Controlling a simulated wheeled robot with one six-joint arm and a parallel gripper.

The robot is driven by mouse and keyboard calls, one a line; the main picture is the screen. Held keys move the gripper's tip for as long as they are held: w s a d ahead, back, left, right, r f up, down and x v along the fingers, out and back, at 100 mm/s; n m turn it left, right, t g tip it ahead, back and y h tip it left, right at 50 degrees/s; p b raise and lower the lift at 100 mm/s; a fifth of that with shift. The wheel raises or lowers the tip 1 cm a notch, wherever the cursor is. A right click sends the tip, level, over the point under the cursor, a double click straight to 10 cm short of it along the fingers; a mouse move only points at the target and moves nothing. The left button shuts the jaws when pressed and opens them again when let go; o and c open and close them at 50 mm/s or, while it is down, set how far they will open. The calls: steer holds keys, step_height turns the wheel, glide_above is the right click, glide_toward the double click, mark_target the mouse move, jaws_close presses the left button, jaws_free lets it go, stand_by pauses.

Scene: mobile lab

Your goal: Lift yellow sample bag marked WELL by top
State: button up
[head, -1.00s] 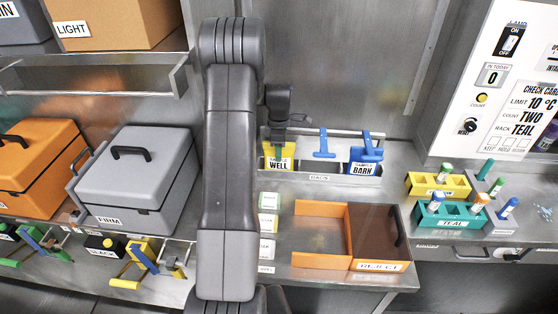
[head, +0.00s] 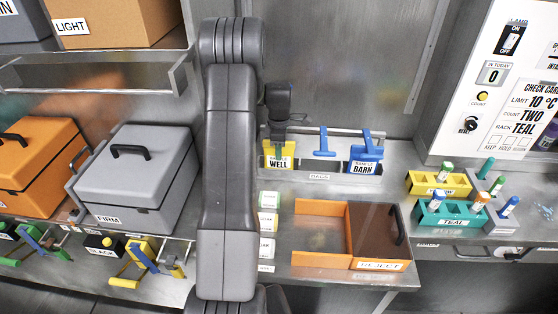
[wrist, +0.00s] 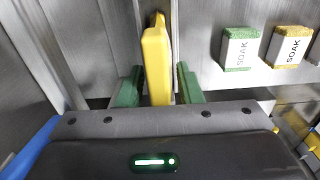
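The yellow sample bag marked WELL (head: 279,161) hangs upright at the left end of the bag rack, with its label facing out. My gripper (head: 278,138) is at its top, pointing down. In the wrist view the yellow top of the bag (wrist: 157,65) stands between the two green fingers of my gripper (wrist: 158,86), one on each side. Narrow gaps seem to show between the fingers and the yellow part, so the fingers look open around it. The lower part of the bag is hidden in the wrist view.
A blue bag marked BARN (head: 364,160) and a blue hanger (head: 324,143) share the rack (head: 320,177) to the right. An orange REJECT box (head: 320,207) lies below. White SOAK blocks (wrist: 239,49) stand right in the wrist view. A wall is close behind.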

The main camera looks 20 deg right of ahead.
jaws_close()
steer(key=shift+r, duration=0.15)
